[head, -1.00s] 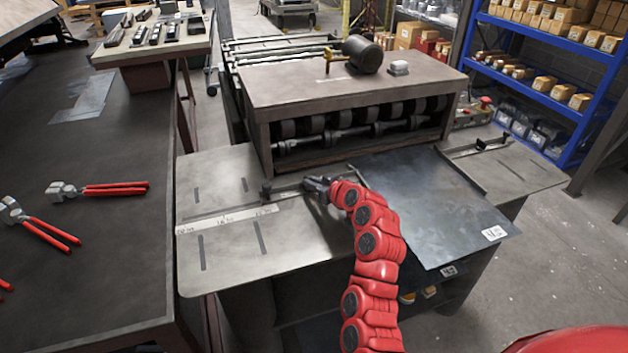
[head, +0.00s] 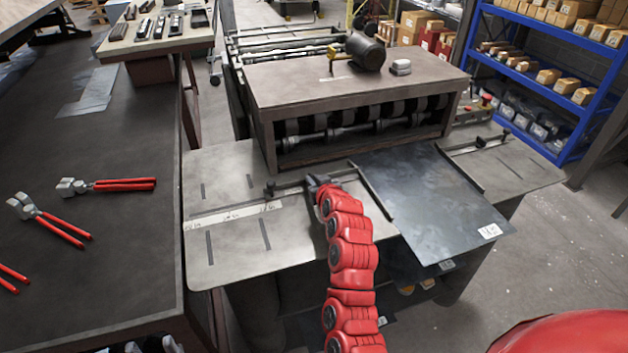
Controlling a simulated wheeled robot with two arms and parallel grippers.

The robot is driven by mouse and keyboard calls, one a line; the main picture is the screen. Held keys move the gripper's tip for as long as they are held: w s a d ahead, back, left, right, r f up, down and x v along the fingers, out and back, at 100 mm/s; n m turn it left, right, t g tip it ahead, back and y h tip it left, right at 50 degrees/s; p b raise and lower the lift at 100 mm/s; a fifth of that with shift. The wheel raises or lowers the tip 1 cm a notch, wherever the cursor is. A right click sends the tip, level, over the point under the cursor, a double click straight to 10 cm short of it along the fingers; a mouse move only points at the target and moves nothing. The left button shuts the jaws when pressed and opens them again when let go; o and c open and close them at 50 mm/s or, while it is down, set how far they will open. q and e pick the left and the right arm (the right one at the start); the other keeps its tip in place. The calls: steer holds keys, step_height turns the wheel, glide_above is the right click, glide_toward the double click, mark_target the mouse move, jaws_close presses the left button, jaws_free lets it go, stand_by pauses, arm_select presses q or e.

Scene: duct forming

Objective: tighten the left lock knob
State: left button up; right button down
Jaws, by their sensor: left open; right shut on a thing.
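The left lock knob sits on the left guide bar (head: 288,185), on the machine's metal feed table (head: 230,255). My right gripper (head: 314,183) is shut on this knob and mostly hides it. Its red arm reaches up from the bottom middle. A dark sheet (head: 425,200) lies on the feed table to the right of the gripper, beside the guide. My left gripper (head: 150,346) shows only as grey finger parts at the bottom left edge. It is open, apart from the machine, and mostly cut off.
The roller housing (head: 350,90) stands behind the feed table, with a motor (head: 365,52) on top. The right guide bar (head: 475,145) lies beyond the sheet. A dark workbench (head: 100,250) with red-handled tools (head: 122,185) is at the left. Blue shelves (head: 545,85) stand at the back right.

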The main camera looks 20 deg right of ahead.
steer(key=c, duration=1.2)
jaws_free()
steer(key=shift+s+r, duration=0.15)
steer(key=shift+s, duration=0.3)
steer(key=b+v, duration=0.2)
steer(key=v, duration=0.7)
steer(key=shift+s+r, duration=0.15)
steer(key=shift+s, duration=0.15)
steer(key=shift+p+v, duration=3.35)
steer(key=shift+p, duration=0.7)
steer(key=shift+w+r, duration=0.1)
